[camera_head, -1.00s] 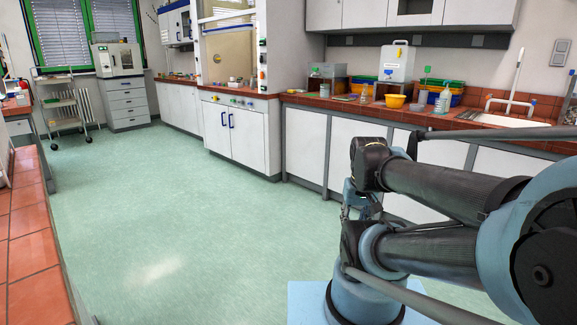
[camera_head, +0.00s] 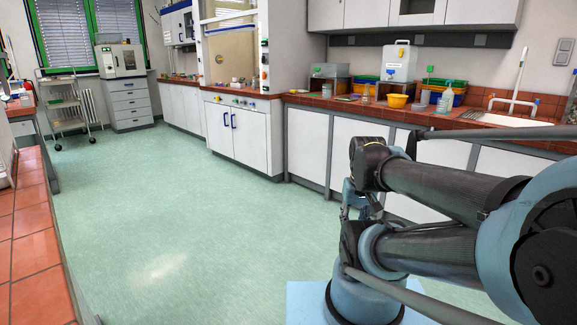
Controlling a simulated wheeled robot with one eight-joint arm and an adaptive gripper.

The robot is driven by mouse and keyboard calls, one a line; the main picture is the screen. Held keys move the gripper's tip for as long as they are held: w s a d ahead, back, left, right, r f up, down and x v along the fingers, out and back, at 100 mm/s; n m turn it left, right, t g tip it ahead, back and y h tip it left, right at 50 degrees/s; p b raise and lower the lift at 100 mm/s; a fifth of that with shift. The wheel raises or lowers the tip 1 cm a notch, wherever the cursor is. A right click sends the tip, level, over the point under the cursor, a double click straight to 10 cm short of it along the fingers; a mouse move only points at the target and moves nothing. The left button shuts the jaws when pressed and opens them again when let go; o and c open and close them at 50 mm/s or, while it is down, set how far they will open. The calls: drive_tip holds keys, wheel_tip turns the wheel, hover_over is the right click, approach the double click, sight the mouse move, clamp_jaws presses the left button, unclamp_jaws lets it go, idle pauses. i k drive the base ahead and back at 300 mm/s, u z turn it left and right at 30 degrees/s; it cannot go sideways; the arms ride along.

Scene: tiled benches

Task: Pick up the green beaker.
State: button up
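I cannot make out a green beaker for certain. My folded arm (camera_head: 440,190) fills the right side of the view. My gripper is not visible in this view.
The green floor (camera_head: 160,210) is open in the middle. A tiled bench (camera_head: 35,240) runs along the left edge. A fume hood (camera_head: 235,130), a trolley (camera_head: 62,105) and a drawer cabinet (camera_head: 128,100) stand at the back.

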sight(326, 89)
drive_tip(key=u, duration=0.1)
drive_tip(key=k, duration=2)
drive_tip(key=z, duration=0.55)
drive_tip(key=i, duration=2.25)
drive_tip(key=u, duration=0.4)
drive_tip(key=i, duration=1.45)
drive_tip(key=u, duration=0.2)
